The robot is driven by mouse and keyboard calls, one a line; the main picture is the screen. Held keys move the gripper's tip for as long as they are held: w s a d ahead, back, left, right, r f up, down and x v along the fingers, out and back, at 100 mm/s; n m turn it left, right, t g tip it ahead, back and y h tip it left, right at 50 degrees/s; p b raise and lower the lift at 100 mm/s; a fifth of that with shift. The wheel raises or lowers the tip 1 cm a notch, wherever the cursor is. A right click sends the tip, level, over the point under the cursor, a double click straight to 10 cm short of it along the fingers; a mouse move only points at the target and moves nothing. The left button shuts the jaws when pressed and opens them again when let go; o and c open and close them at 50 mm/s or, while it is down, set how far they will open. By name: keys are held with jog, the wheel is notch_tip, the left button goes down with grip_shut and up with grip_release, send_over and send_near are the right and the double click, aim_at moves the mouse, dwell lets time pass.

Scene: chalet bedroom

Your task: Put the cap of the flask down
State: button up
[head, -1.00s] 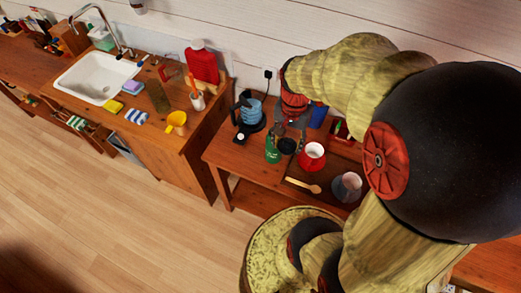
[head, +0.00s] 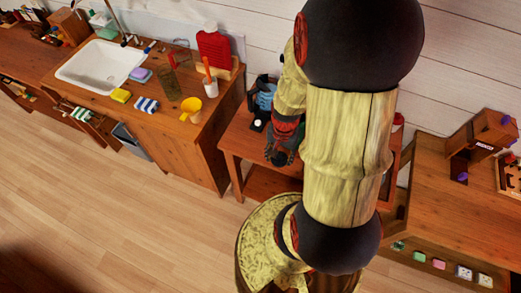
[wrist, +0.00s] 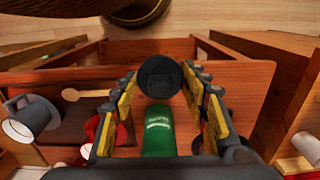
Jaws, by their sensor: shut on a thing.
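My gripper (wrist: 161,76) has its two yellow-and-grey fingers closed on the sides of a round black cap (wrist: 160,82) in the wrist view. The green flask (wrist: 157,132), with white lettering, shows between the fingers, right beside the cap in the picture. I cannot tell whether cap and flask touch, or how high the cap is above the wooden table (wrist: 215,78). In the head view my gripper (head: 281,157) is dark and small over the table's left part. The flask is hidden there.
In the wrist view, a wooden spoon (wrist: 85,95), a grey mug (wrist: 30,117) and a red vessel (wrist: 122,137) lie left. A dark object is partly behind the right finger. Bare tabletop shows beyond the cap. In the head view, the sink counter (head: 190,135) stands left.

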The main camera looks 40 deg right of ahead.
jog(key=w+d+f+b, duration=0.1)
jog(key=w+d+f, duration=0.15)
jog(key=w, duration=0.35)
jog(key=b, duration=0.1)
send_over(264, 152)
jog(key=f, duration=0.6)
jog(key=shift+s+a, duration=0.15)
jog(key=shift+s, duration=0.05)
jog(key=shift+w+f, duration=0.15)
jog(key=shift+f, duration=0.1)
jog(key=shift+w+f+b, duration=0.1)
jog(key=shift+f+b, duration=0.55)
jog(key=shift+f, duration=0.95)
jog(key=shift+f, duration=0.1)
jog(key=o, duration=1)
